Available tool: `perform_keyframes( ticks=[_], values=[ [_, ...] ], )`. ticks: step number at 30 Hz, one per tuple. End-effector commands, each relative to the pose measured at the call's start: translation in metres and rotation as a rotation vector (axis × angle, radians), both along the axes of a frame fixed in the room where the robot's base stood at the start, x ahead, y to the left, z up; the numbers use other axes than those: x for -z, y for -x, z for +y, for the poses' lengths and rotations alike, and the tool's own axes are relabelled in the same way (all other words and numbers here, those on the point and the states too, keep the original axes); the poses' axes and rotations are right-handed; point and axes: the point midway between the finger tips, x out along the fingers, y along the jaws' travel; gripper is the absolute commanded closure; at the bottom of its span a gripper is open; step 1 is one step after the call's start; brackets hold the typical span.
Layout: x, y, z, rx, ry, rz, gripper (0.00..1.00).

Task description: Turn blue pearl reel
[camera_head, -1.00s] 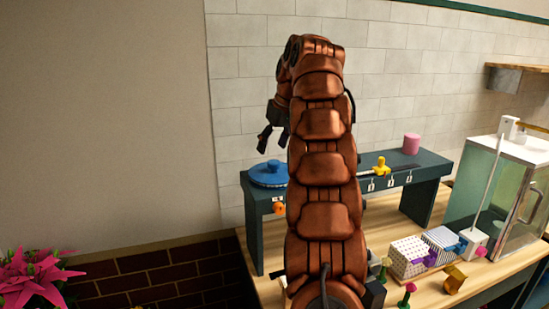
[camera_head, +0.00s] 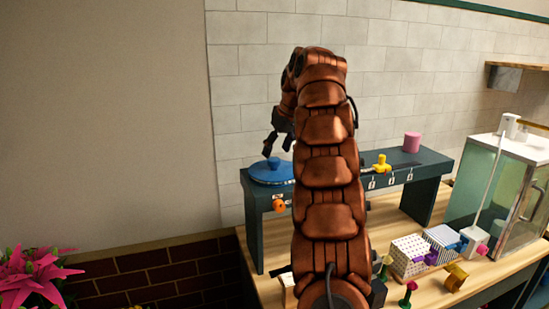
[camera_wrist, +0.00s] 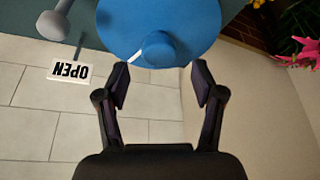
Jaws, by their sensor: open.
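The blue pearl reel (camera_head: 270,174) is a round blue disc with a knob on top, at the left end of the dark raised shelf. In the wrist view the reel (camera_wrist: 185,20) fills the top middle, and its knob (camera_wrist: 161,48) faces the camera. My gripper (camera_head: 279,145) is just above the reel in the head view. In the wrist view its two fingers (camera_wrist: 159,88) are open and apart, empty, with the knob just beyond the gap between the tips. My arm hides the middle of the shelf.
The dark shelf (camera_head: 432,167) also bears a yellow knob (camera_head: 381,163) and a pink cylinder (camera_head: 412,142). A glass case (camera_head: 500,195) stands at right. Patterned boxes (camera_head: 409,255) sit on the wooden table.

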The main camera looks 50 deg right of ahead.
Motion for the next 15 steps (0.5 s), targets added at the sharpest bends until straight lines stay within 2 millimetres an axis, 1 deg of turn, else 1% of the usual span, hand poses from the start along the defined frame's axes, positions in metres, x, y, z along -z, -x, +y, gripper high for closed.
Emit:
perform_keyframes(
  ticks=[4,10,15],
  values=[
    [0.009,0.000,-0.002,0.007,-0.002,0.005,0.32],
    [0.023,-0.007,-0.002,0.004,-0.006,0.005,0.32],
    [0.030,-0.011,-0.003,0.004,-0.001,0.003,0.32]
  ],
)
